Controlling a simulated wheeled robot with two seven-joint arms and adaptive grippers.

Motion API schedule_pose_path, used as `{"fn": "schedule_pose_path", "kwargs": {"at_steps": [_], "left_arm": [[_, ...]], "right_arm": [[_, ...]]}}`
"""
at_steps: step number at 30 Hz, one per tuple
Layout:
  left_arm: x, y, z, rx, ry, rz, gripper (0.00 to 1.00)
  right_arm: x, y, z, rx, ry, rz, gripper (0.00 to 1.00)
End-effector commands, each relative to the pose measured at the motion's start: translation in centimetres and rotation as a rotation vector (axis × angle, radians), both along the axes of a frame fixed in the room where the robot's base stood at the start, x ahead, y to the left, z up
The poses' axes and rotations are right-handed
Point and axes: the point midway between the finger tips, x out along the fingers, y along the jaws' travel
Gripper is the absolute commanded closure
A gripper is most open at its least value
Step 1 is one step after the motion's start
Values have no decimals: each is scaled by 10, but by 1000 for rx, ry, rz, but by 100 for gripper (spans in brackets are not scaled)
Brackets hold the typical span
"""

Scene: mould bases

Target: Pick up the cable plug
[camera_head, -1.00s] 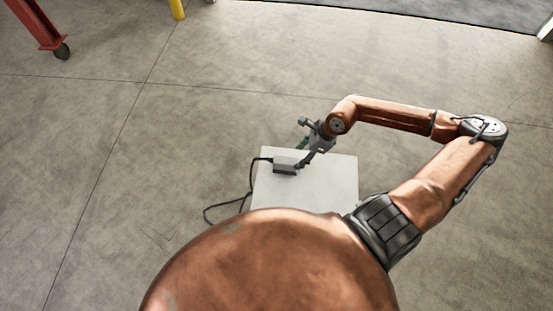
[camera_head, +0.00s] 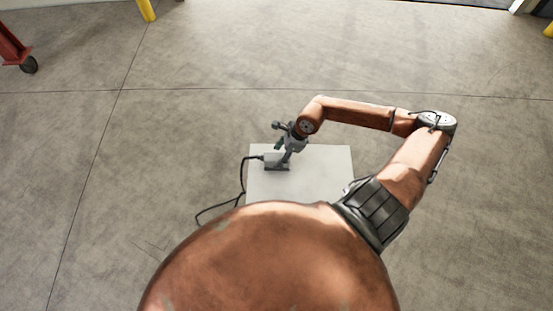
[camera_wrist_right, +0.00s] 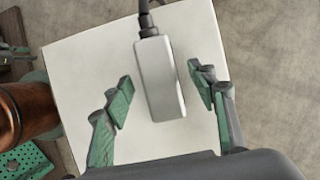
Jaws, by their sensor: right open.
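The cable plug (camera_wrist_right: 160,82) is a grey rectangular block with a black cable leaving one end. It lies on a white square surface (camera_head: 325,172), near its back left corner in the head view, where the plug (camera_head: 272,160) is partly covered by my gripper. My right gripper (camera_head: 281,165) is over the plug. In the right wrist view its two green-padded fingers (camera_wrist_right: 160,90) are spread, one on each side of the plug.
The black cable (camera_head: 242,180) runs off the left edge of the white surface and loops down to the concrete floor. The right part of the white surface is bare. A red wheeled frame (camera_head: 14,48) and a yellow post (camera_head: 146,10) stand far off at the back left.

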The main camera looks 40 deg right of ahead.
Motion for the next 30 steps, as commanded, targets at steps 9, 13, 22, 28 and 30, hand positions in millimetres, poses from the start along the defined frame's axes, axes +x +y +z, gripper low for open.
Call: {"fn": "schedule_pose_path", "kwargs": {"at_steps": [9,13,22,28,30], "left_arm": [[-2,0,6,0,3,1,60],[-3,0,6,0,3,1,60],[-3,0,4,0,4,1,60],[-3,0,1,-1,4,1,60],[-3,0,0,-1,4,1,60]], "right_arm": [[5,6,-22,-1,-1,-2,48],[5,6,-22,-1,-1,-3,48],[4,5,-23,0,-1,-4,48],[4,5,-25,0,-1,-4,48],[4,5,-26,0,0,-3,48]]}}
